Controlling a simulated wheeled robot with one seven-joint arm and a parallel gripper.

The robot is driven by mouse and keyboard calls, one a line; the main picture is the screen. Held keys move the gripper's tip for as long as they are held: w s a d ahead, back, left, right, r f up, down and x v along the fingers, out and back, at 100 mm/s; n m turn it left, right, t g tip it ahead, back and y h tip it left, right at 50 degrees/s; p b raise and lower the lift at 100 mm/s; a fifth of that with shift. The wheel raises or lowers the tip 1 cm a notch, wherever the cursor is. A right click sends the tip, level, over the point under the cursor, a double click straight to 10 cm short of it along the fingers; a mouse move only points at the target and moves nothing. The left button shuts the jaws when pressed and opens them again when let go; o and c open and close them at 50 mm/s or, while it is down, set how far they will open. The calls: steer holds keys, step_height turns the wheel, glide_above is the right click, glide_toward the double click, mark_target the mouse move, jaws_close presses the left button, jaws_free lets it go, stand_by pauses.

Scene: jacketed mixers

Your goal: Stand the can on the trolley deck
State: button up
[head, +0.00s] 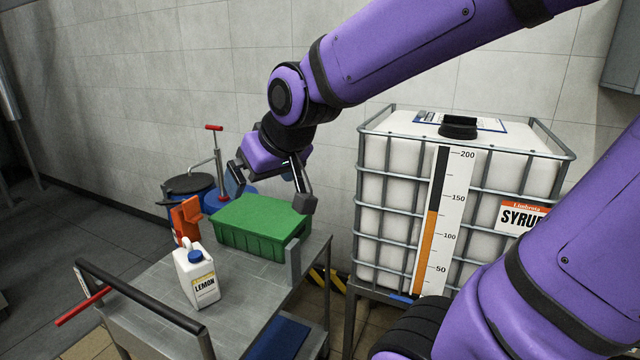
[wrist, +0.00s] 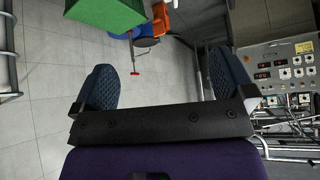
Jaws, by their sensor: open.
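The can (head: 198,280) is a white jug with a blue cap and a LEMON label. In the head view it stands upright on the grey metal trolley deck (head: 245,292), near the black push handle. My gripper (head: 270,196) is open and empty, above and behind the green crate, up and to the right of the can and clear of it. The wrist view shows both fingers of my gripper (wrist: 166,78) spread with nothing between them. The can is not visible in the wrist view.
A blue drum (head: 180,193) and a red-handled pump (head: 216,150) stand behind the trolley. A caged syrup tank (head: 390,200) stands right. The wrist view shows a control panel (wrist: 283,75).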

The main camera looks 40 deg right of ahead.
steer(key=s+d+r+g, duration=0.1)
steer(key=s+r+g, duration=0.1)
steer(key=s, duration=1)
steer(key=shift+s+d+r, duration=0.15)
steer(key=shift+s+d, duration=0.05)
steer(key=shift+s, duration=0.05)
stand_by(0.5)
